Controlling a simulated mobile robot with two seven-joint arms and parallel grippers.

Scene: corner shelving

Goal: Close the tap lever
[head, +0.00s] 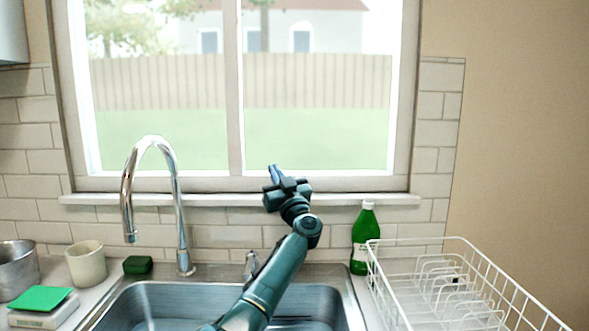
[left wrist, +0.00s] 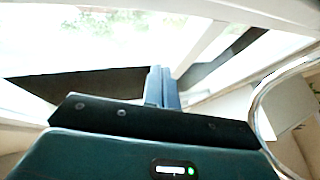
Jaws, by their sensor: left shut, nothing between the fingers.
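The chrome tap (head: 165,150) stands behind the sink, its tall curved spout turned down at the left. A small chrome lever (head: 250,264) rises from the counter to the right of the spout, partly hidden by my left arm. My left gripper (head: 274,172) is shut and empty, raised in front of the window sill, well above the lever and right of the spout. The left wrist view shows its closed fingers (left wrist: 162,86), with the curved chrome spout (left wrist: 262,100) at the right edge. The lever cannot be made out there. My right gripper is not in view.
The steel sink (head: 150,290) lies below my arm. A green bottle (head: 368,240) and a white wire dish rack (head: 440,245) stand to the right. A green sponge (head: 138,265), a cream cup (head: 87,264) and a metal pot (head: 18,268) stand to the left.

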